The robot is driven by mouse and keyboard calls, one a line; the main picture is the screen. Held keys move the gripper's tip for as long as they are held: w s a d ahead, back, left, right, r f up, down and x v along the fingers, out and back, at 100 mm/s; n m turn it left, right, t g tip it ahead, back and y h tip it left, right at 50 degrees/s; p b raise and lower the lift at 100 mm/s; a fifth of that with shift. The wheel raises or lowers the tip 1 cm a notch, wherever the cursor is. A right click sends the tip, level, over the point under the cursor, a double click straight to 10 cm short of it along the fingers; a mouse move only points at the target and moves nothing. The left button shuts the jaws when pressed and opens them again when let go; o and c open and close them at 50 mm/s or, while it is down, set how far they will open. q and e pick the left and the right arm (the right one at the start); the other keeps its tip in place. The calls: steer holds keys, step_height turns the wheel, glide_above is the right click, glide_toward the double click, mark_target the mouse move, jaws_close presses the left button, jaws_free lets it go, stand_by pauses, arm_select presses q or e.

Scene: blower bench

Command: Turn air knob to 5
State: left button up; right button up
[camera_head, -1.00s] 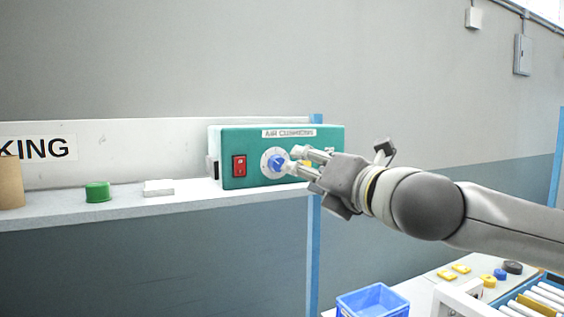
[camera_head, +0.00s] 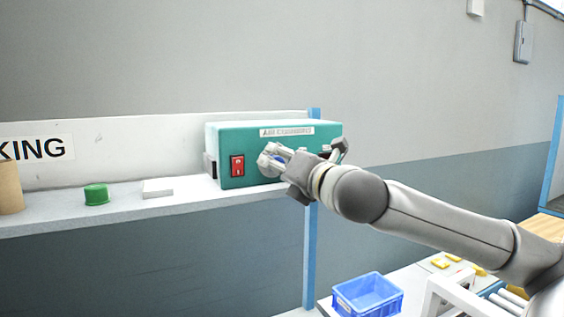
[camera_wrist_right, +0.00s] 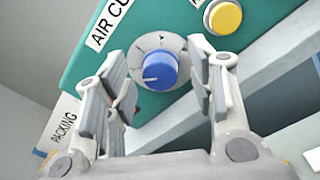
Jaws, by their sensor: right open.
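The teal air cushions box (camera_head: 225,147) stands on the shelf, with a red rocker switch (camera_head: 237,166) on its front. Its blue air knob (camera_wrist_right: 160,69) sits on a round pale dial (camera_wrist_right: 152,44) in the right wrist view; the dial's numbers are too small to read. In the head view the knob is mostly hidden by my right gripper (camera_head: 270,158). In the wrist view the right gripper (camera_wrist_right: 158,98) is open, its fingers on either side of and below the knob. I cannot tell whether they touch it. My left gripper is not in view.
A yellow button (camera_wrist_right: 225,17) is beside the dial. On the shelf (camera_head: 120,205) are a green cap (camera_head: 96,194), a white block (camera_head: 158,188) and a brown cylinder (camera_head: 10,187). A blue bin (camera_head: 368,296) stands lower right.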

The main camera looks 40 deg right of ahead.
steer(key=c, duration=1)
